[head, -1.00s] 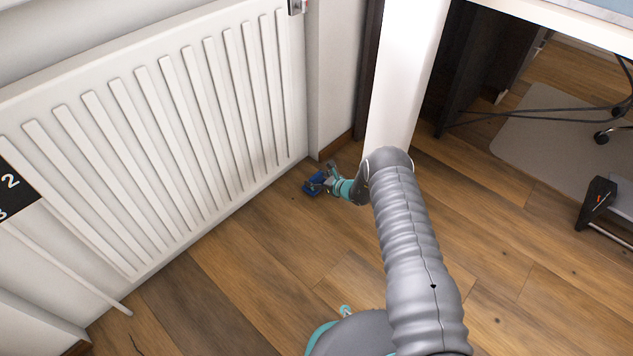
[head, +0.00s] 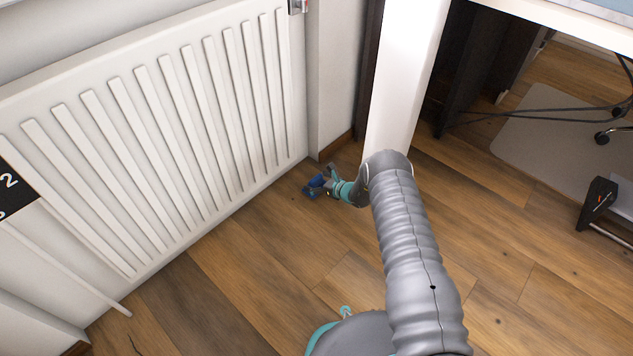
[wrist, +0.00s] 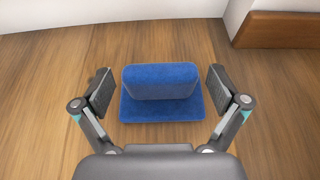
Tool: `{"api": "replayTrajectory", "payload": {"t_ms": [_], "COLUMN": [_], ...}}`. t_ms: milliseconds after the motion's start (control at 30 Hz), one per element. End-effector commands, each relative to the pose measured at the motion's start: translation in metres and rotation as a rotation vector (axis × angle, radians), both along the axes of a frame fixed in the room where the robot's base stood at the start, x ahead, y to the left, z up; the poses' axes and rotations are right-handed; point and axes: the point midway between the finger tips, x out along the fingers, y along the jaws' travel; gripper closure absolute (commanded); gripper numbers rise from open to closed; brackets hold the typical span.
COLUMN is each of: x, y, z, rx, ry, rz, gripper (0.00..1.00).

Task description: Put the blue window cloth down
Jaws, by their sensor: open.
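The blue window cloth (wrist: 161,82) is a folded blue piece with a raised roll on a flat base. In the wrist view it lies on the wooden floor between my open fingers, with a gap on each side. My gripper (wrist: 160,90) is open around it and does not appear to touch it. In the head view the cloth (head: 311,191) shows small near the foot of the radiator, partly covered by my gripper (head: 322,183).
A white radiator (head: 150,130) runs along the left wall. A white post (head: 402,80) stands just behind my arm. A desk with cables and a floor mat (head: 555,130) is at the right. The wooden floor (head: 240,270) in front is clear.

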Motion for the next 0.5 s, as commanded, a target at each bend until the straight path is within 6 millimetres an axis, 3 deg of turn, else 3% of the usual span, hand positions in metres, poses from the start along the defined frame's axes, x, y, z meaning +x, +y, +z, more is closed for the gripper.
{"api": "replayTrajectory", "payload": {"t_ms": [167, 500], "x": [-0.007, -0.046], "y": [-0.012, -0.060], "z": [0.010, 0.035], "rx": [0.001, 0.000], "ry": [0.001, 0.002], "rz": [-0.003, -0.002], "gripper": [0.03, 0.03]}}
